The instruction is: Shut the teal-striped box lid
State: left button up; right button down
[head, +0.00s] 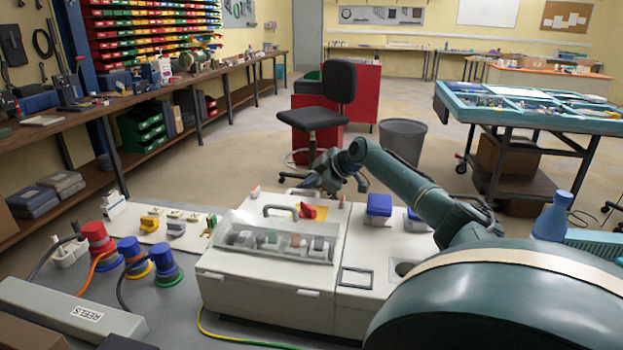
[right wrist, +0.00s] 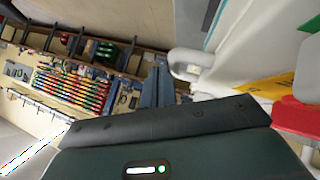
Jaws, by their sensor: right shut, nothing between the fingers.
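A pale socket box (head: 265,285) stands on the bench in the head view, with a clear cover (head: 275,240) over a row of switches or sockets on its sloped front. A red switch (head: 307,210) on a yellow plate and a grey handle (head: 281,208) are at its top; the red switch (right wrist: 299,115) also shows in the right wrist view. I cannot make out a teal stripe. My right gripper (head: 326,178) is shut and empty, beyond the back edge of the box. In the right wrist view a pale curved handle (right wrist: 190,66) is close to it. My left gripper is not in view.
A blue-lidded socket (head: 378,207) sits right of the clear cover, near my right arm. Red and blue plugs (head: 97,240) with cables stand at the left, and a grey REELS box (head: 70,308) lies in front. A blue bottle (head: 553,215) is at the right.

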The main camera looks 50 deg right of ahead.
jog(key=shift+f, duration=0.15)
dwell(0.4)
jog(key=shift+s+d, duration=0.1)
jog(key=shift+s, duration=0.1)
jog(key=b+v, duration=0.1)
jog(key=v, duration=1.1)
jog(key=shift+s+r+b, duration=0.25)
jog(key=shift+r+b, duration=0.15)
